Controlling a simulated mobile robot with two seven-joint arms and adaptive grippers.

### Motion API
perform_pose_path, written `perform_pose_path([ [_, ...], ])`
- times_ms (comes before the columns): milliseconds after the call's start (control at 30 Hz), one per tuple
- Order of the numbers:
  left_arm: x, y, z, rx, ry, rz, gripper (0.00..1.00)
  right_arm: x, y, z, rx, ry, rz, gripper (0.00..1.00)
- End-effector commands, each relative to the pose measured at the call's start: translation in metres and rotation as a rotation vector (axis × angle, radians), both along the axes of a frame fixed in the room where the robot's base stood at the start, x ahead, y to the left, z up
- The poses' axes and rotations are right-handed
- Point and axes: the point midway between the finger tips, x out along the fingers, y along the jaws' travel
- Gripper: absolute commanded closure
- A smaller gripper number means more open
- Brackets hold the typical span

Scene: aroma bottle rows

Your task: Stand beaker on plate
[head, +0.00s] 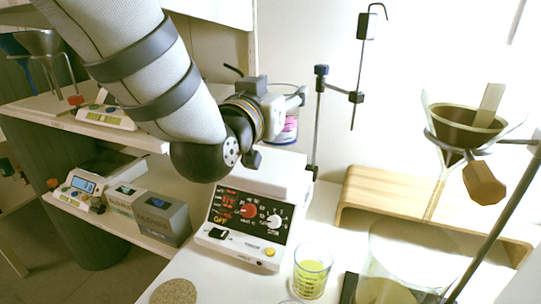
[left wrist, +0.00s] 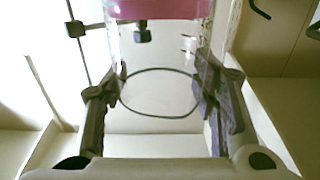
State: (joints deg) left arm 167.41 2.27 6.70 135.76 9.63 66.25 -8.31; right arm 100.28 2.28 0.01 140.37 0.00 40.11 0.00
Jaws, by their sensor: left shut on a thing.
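My left gripper (head: 284,101) is shut on a clear glass beaker (head: 288,129) with pink-purple contents low in it. In the head view the gripper and forearm hide part of the beaker. In the left wrist view the beaker (left wrist: 160,52) is between the two fingers, with pink at the top edge of the picture. The white plate device (head: 262,183), with a black control panel, red displays and knobs, stands on the white bench below and in front of the beaker. The beaker looks upright and above the plate; the exact gap is hard to tell. My right gripper is not in view.
A beaker of yellow-green liquid (head: 311,270) stands in front of the plate device. A metal stand (head: 317,120) rises close behind the held beaker. At right are a wooden stand (head: 400,197), a funnel (head: 463,128) and a large glass vessel. A cork mat (head: 174,292) lies at front left.

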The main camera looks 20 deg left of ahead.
Motion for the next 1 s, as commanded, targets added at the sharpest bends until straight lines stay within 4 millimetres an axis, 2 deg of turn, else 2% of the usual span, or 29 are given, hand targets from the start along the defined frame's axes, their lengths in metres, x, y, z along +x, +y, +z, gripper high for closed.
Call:
perform_pose_path([
  [267,0.041,0.029,-0.024,-0.001,0.003,0.004,1.00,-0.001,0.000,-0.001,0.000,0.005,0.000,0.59],
  [433,0.075,0.053,-0.043,0.000,0.002,0.004,1.00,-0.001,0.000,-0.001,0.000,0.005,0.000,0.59],
  [600,0.097,0.067,-0.077,0.001,0.004,0.002,1.00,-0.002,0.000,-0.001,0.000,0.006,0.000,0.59],
  [833,0.112,0.077,-0.102,0.001,0.007,0.002,1.00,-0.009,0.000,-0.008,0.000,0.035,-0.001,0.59],
  [1000,0.113,0.078,-0.133,0.000,0.010,0.001,1.00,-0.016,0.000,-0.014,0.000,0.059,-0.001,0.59],
])
